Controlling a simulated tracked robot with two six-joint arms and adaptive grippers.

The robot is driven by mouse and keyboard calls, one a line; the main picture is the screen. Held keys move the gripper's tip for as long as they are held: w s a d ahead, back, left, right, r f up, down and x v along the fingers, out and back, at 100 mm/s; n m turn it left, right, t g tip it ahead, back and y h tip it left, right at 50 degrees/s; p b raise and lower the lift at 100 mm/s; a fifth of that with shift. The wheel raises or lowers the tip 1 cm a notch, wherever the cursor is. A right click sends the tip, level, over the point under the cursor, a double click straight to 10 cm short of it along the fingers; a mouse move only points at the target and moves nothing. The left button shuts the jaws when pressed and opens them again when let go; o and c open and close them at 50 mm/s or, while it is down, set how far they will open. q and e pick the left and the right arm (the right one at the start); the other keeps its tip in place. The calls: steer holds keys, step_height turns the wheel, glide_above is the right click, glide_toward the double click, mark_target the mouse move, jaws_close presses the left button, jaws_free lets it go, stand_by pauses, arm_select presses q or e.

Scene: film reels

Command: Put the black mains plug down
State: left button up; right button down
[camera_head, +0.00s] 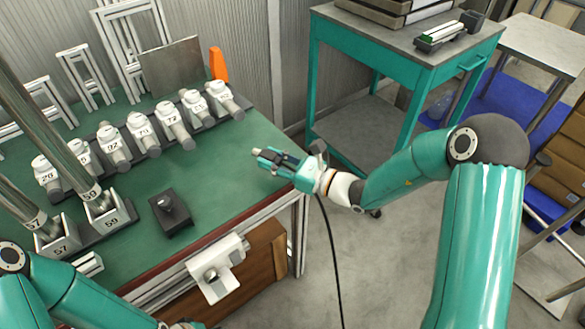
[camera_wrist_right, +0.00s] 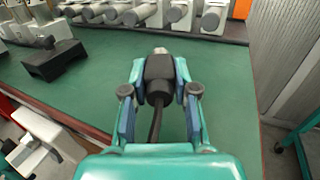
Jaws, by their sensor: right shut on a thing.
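My right gripper (camera_head: 284,161) is shut on the black mains plug (camera_wrist_right: 159,72). In the right wrist view the plug sits between the two fingers (camera_wrist_right: 160,95), with its pale metal end pointing away from me. The plug is partly hidden by the fingers in the head view (camera_head: 290,158). Its black cable (camera_head: 332,250) hangs down past the bench edge towards the floor. The gripper is over the right end of the green bench top (camera_head: 240,160); I cannot tell how high. My left arm shows at the bottom left of the head view, its fingertips out of frame.
A row of numbered grey-white holders (camera_head: 140,130) stands along the bench, with a small black block (camera_head: 171,212) in front. A vise-like fitting (camera_head: 215,270) is on the front edge. A teal trolley (camera_head: 390,60) stands behind right. Bare green surface lies below the plug.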

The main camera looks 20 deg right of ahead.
mark_target(274, 176)
steer(key=shift+f, duration=2.25)
steer(key=shift+f+b, duration=0.15)
steer(key=shift+b, duration=0.25)
steer(key=c, duration=0.9)
jaws_free()
steer(key=shift+r, duration=0.2)
